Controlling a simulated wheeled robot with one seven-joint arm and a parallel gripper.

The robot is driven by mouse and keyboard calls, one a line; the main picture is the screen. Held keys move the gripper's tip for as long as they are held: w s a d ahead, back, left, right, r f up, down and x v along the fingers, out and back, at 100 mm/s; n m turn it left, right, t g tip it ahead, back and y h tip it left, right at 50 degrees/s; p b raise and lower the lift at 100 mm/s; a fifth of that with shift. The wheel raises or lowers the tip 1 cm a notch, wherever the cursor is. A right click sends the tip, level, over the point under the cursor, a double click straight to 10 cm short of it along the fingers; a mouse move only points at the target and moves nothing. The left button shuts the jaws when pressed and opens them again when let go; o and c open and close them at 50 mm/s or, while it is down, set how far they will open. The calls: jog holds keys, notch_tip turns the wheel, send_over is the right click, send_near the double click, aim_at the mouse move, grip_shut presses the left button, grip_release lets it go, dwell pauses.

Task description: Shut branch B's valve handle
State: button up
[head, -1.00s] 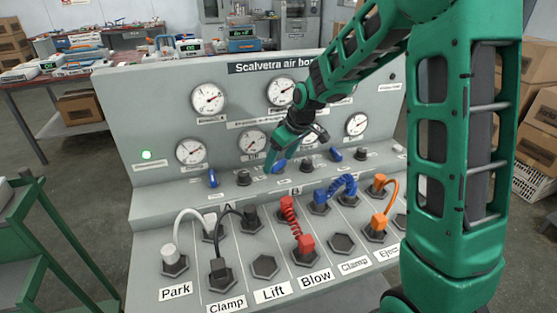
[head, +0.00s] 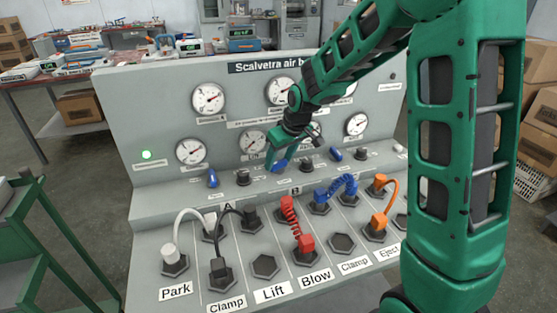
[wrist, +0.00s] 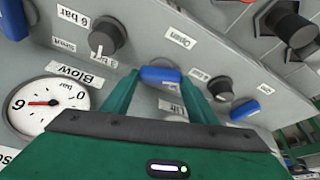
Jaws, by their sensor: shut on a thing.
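Branch B's blue valve handle (head: 279,166) is the middle one of three on the panel ledge, near the "B" label (head: 295,190). In the wrist view the blue handle (wrist: 160,75) lies between my two green fingers, with an "Open" label (wrist: 181,38) beyond it and a partly hidden label (wrist: 172,108) on the near side. My gripper (head: 283,156) is shut on this handle, coming down from above. The fingertips are partly hidden by the hand in the head view.
Other blue handles stand left (head: 212,179) and right (head: 336,154). Black knobs (head: 243,177) and (head: 305,166) flank the middle handle. Gauges (head: 252,144) rise behind. Red (head: 289,212), blue (head: 340,187) and orange (head: 393,203) hoses are plugged in on the front slope.

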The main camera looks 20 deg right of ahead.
jog(key=shift+a+m+h, duration=0.1)
jog(key=shift+m+h, duration=0.6)
jog(key=shift+m, duration=1.2)
jog(key=shift+r, duration=0.1)
jog(key=o, duration=1)
jog(key=shift+o, duration=0.2)
jog(key=v, duration=1)
jog(key=shift+s+r, duration=0.2)
jog(key=shift+r, duration=0.05)
